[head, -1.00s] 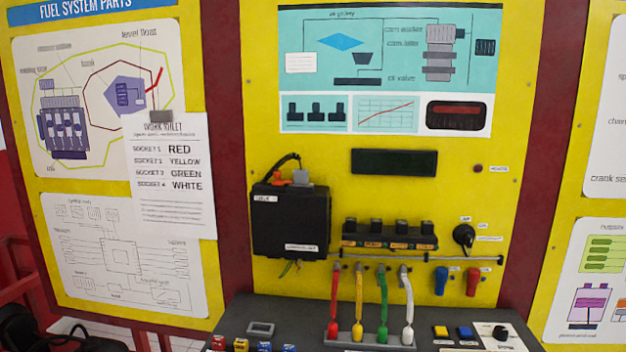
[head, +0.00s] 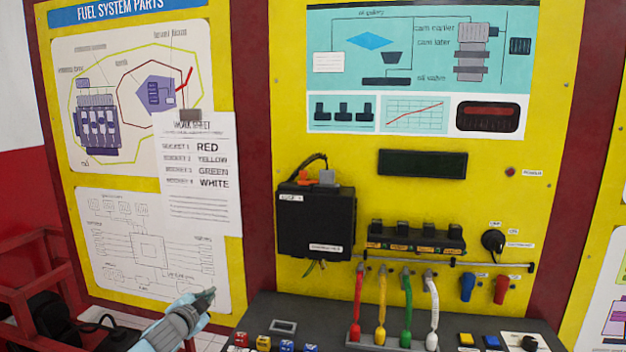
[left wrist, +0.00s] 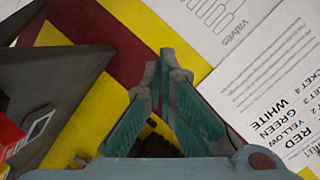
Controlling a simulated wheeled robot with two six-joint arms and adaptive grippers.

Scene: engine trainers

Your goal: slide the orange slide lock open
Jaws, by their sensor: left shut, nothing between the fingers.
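The small orange slide lock (head: 305,177) sits on top of a black box (head: 316,222) on the yellow panel, beside a grey connector (head: 327,177). A black cable loops up behind it. My left gripper (head: 208,296) is at the lower left, in front of the panel's lower diagram, well below and left of the lock and apart from it. In the left wrist view its fingers (left wrist: 165,62) are together and hold nothing. The lock is not seen in that view. My right gripper is not in view.
A dark console (head: 275,302) juts out below the panel, with coloured blocks on it. Red, yellow, green and white plugs (head: 394,335) stand in a grey holder there. A paper work sheet (head: 200,180) hangs left of the black box. A red frame (head: 40,270) stands at far left.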

